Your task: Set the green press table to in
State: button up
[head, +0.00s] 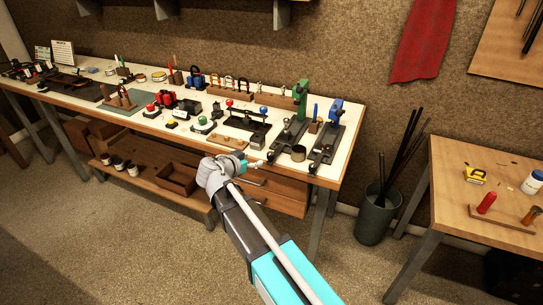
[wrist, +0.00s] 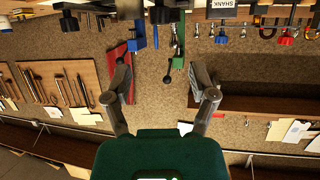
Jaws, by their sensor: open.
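The green press (head: 301,95) stands at the right end of the long workbench, on a dark base (head: 288,135) that reaches toward the front edge. A dark round knob (head: 271,157) shows at the front of that base. My gripper (head: 257,164) is at the bench's front edge, close to this knob, empty. In the wrist view, which is upside down, my gripper (wrist: 163,75) has its fingers spread wide. The green press (wrist: 178,50) and a ball-ended lever (wrist: 170,77) show beyond the gap, with a dark knob (wrist: 160,14) at the top. I cannot tell the table's exact position.
A blue press (head: 336,112) stands just right of the green one. A round tin (head: 298,153) sits between their front ends. A bin of rods (head: 378,215) and a side table (head: 480,215) stand right.

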aim_at(270, 154)
jog(key=b+x, duration=0.4)
jog(key=x, duration=0.7)
jog(key=shift+w+d+f, duration=0.1)
jog(key=shift+w+d, duration=0.05)
jog(key=shift+w, duration=0.15)
grip_shut()
